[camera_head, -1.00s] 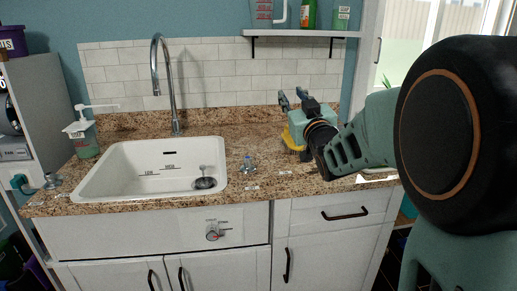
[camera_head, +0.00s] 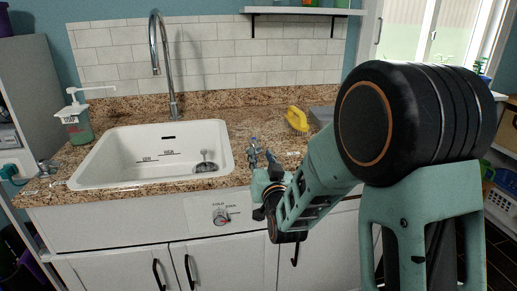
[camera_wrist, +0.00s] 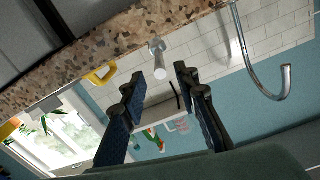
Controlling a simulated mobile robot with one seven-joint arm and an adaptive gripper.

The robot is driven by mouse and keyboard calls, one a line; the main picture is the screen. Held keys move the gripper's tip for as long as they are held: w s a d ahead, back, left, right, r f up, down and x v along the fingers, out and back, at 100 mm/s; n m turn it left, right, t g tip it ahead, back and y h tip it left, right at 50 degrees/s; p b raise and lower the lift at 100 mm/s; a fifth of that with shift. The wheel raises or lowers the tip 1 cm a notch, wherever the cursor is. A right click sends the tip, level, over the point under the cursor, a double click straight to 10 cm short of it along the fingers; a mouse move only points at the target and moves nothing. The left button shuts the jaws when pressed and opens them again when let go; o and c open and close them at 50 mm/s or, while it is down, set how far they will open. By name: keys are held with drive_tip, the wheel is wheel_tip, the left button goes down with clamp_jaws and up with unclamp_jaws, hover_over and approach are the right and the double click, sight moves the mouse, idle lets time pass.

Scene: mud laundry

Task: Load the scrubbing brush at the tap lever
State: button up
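A yellow scrubbing brush (camera_head: 296,118) lies on the granite counter right of the sink, with nothing holding it. A yellow piece, apparently the brush (camera_wrist: 100,75), shows beyond my fingers in the wrist view. A small chrome fitting with a blue top, seemingly the tap lever (camera_head: 253,152), stands between sink and brush. In the wrist view it is the chrome stub (camera_wrist: 158,62) just beyond my fingertips. My gripper (camera_head: 268,190) is low at the counter's front edge, in front of the fitting. Its fingers (camera_wrist: 161,76) are apart and empty. Contact with the fitting cannot be told.
The white sink (camera_head: 85,170) and tall chrome spout (camera_head: 155,45) are to the left. A soap dispenser (camera_head: 77,122) stands at the back left. A grey box (camera_head: 322,114) sits right of the brush. A dial (camera_head: 220,215) is on the cabinet front.

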sight(259, 151)
drive_tip(key=shift+x, duration=2.7)
drive_tip(key=shift+c, duration=0.3)
clamp_jaws()
